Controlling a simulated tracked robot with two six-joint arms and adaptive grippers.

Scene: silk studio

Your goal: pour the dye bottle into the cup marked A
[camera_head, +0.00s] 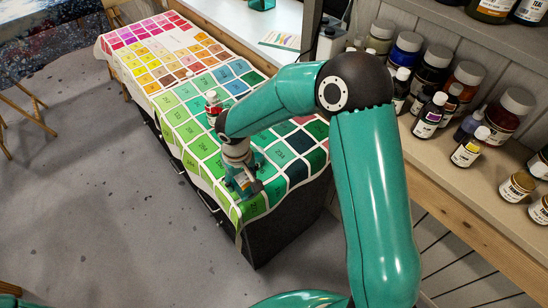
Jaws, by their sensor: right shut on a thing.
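My right arm reaches over the cloth-covered table, and its gripper (243,186) points down near the table's front end. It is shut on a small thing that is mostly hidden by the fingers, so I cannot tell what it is. A small bottle with a white cap and a red and white label (213,104) stands upright on the cloth, behind and to the left of the gripper, apart from it. I cannot make out a cup marked A; my forearm covers part of the cloth. My left gripper is not in view.
The table cloth (190,131) carries a grid of colour swatches and hangs over the table's edges. A wooden shelf (450,190) at the right holds several dye jars and bottles (469,147). A white table (262,27) stands behind. The grey floor at left is mostly clear.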

